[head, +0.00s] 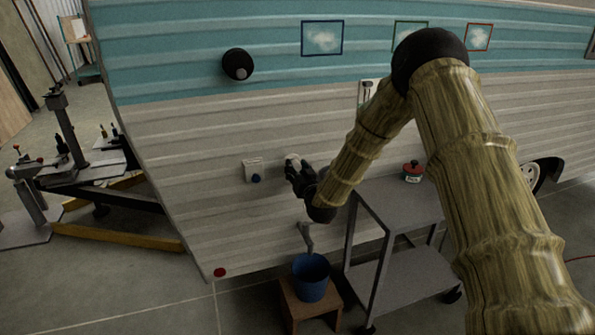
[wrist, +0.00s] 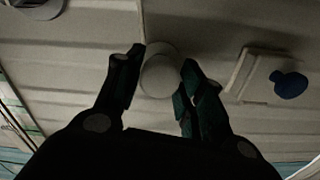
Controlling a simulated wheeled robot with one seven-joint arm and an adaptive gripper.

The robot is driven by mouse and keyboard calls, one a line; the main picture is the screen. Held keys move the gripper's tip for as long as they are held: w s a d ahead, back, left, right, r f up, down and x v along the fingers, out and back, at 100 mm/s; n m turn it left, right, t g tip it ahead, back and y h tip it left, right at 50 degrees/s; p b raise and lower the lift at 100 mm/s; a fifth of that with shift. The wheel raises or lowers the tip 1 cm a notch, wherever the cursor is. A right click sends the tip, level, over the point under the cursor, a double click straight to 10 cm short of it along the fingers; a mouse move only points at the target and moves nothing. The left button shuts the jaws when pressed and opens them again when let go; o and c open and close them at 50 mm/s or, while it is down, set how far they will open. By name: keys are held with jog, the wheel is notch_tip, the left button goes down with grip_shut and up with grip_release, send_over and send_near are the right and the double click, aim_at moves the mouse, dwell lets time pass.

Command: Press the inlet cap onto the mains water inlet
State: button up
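My gripper (head: 291,166) is close to the camper's beige side wall. In the wrist view its two dark fingers (wrist: 161,68) are drawn inward on either side of a pale round piece, which looks like the inlet cap (wrist: 160,77). The cap appears gripped between the fingertips. A second pale rounded shape (wrist: 158,49), perhaps the water inlet, shows just behind it against the wall. Whether the two touch is hard to tell. In the head view a pale bit of this (head: 293,158) shows at the fingertips, mostly hidden by the gripper.
A white wall box (head: 252,165) with a blue knob (head: 256,178) is beside my gripper; the box also shows in the wrist view (wrist: 254,75). Below are a blue bucket (head: 311,279) on a wooden stool (head: 298,310) and a grey cart (head: 400,205) bearing a red-topped pot (head: 412,170).

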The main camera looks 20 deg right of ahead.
jog(key=o, duration=0.3)
jog(key=s, duration=1.2)
jog(key=shift+d, duration=0.25)
